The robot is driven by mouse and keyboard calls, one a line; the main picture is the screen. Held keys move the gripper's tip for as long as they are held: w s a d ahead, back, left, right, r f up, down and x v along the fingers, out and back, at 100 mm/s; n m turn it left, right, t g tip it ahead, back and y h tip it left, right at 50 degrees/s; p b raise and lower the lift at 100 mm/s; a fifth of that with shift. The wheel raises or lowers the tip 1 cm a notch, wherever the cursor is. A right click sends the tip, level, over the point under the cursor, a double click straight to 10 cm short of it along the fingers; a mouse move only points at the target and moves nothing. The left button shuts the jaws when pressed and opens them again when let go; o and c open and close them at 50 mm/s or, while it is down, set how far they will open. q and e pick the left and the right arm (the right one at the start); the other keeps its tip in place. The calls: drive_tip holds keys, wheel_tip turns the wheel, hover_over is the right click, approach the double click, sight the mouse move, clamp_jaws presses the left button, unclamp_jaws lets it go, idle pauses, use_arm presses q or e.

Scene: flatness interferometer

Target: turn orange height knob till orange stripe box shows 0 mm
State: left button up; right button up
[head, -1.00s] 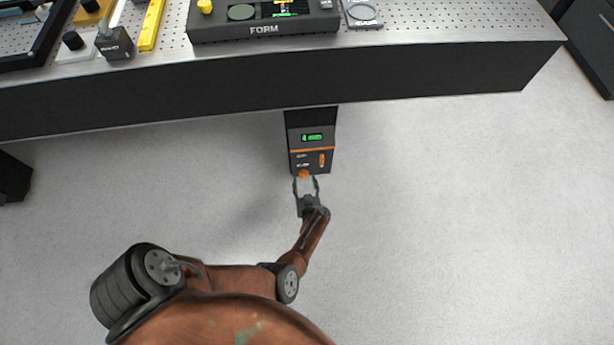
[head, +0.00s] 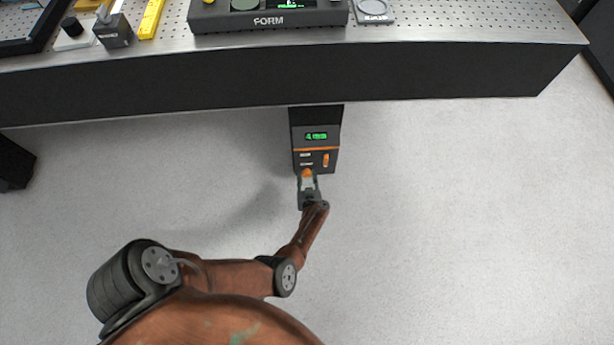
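The dark control box with an orange stripe (head: 316,150) sits below the front of the bench. Its small green display (head: 316,136) is lit, and its digits are too small to read surely; they look like a 4 followed by mm. The orange knob (head: 307,172) is at the lower left of the box's front. My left gripper (head: 308,179) points at the box with its fingers drawn together on this knob. The fingers partly cover the knob. My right gripper is not in view.
A second orange control (head: 326,160) is on the right of the box's face. The bench front (head: 430,75) runs above the box. On the bench stand a FORM instrument (head: 268,20), a grey block (head: 114,32) and a yellow bar (head: 151,18). The floor around is clear.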

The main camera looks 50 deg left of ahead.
use_arm(q)
drive_tip(key=c, duration=0.6)
